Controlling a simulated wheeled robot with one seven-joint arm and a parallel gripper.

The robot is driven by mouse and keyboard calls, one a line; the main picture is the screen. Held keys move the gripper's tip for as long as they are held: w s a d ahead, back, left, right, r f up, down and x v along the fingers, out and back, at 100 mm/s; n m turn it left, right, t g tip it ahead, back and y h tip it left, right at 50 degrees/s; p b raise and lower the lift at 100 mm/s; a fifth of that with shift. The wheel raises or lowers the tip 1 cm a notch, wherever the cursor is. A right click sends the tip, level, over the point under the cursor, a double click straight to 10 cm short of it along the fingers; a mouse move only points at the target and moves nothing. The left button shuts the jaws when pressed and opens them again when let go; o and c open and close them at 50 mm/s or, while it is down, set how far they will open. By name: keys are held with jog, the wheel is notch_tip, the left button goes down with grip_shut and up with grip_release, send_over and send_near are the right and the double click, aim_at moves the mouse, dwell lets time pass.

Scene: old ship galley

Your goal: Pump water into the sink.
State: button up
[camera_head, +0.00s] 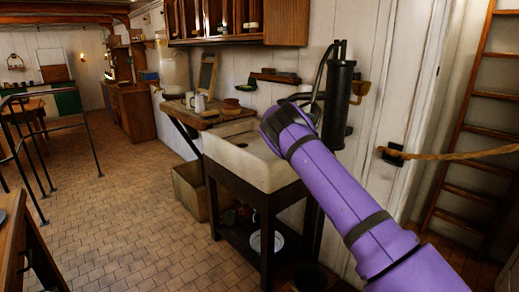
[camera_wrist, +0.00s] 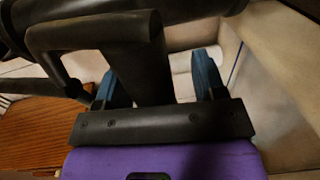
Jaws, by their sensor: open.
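The black hand pump (camera_head: 338,105) stands upright against the wall at the right end of the white sink (camera_head: 228,155). Its thin curved handle (camera_head: 320,68) rises beside the cylinder. My purple arm reaches up from the lower right and hides part of the pump and sink; my gripper is hidden behind it in the head view. In the wrist view my gripper (camera_wrist: 157,72) is open, its two blue fingers on either side of a dark pump part (camera_wrist: 146,62). I see gaps beside it; contact is unclear. Pale sink walls (camera_wrist: 275,95) show at the right.
A wooden counter (camera_head: 205,118) with mugs and a bowl adjoins the sink's left. A cabinet (camera_head: 286,22) hangs above. A rope (camera_head: 455,155) runs from the wall at right, near a ladder (camera_head: 475,120). The tiled floor (camera_head: 130,215) is clear at left, beside a metal railing (camera_head: 90,150).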

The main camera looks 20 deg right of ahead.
jog(key=shift+s+d+f, duration=0.25)
jog(key=shift+d+f, duration=0.3)
jog(key=shift+d, duration=0.05)
jog(key=v, duration=1)
jog(key=shift+w, duration=0.3)
jog(key=shift+r, duration=0.15)
